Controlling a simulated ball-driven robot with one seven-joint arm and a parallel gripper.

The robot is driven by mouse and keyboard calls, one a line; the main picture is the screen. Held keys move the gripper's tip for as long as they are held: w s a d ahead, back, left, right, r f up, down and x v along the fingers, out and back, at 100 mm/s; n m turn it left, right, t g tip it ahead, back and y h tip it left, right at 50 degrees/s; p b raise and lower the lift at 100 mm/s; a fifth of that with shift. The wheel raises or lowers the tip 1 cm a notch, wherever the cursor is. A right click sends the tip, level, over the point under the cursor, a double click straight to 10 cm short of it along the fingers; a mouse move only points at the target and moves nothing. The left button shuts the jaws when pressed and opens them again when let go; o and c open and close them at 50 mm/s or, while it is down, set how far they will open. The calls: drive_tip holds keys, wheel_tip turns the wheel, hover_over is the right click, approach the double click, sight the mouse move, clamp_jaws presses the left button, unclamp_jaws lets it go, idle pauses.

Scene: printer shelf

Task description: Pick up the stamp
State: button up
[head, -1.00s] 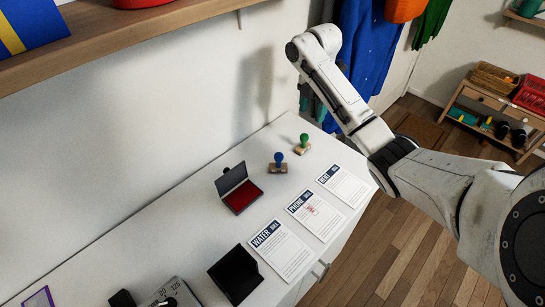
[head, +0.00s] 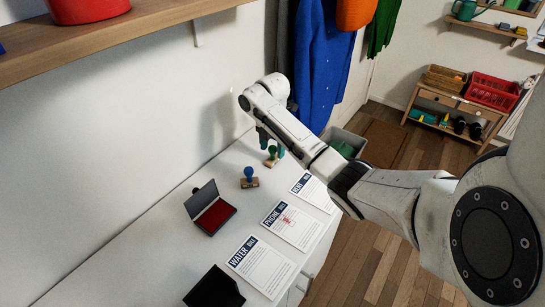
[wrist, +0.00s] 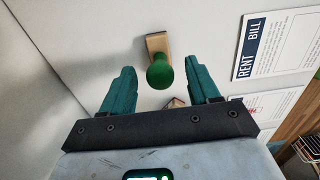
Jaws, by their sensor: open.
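Two stamps with wooden bases stand on the white cabinet top. The green-handled stamp (head: 271,159) is at the far end, and the blue-handled stamp (head: 249,177) is nearer. My gripper (head: 271,143) is open and empty, right at the green-handled stamp. In the wrist view the teal fingers of my gripper (wrist: 163,78) are spread to either side of the round green knob (wrist: 160,72). The wooden base (wrist: 157,43) shows beyond it. Part of another wooden piece shows behind the gripper's dark bar.
An open ink pad (head: 212,217) with a red pad and several bill sheets, including the phone bill (head: 291,225), lie nearer. The wall is close on the left. A black holder (head: 214,289) stands at the front. A wooden shelf (head: 150,40) overhangs the upper left.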

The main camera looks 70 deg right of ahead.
drive_tip(key=shift+f, duration=0.6)
drive_tip(key=c, duration=1.1)
drive_tip(key=shift+r, duration=0.1)
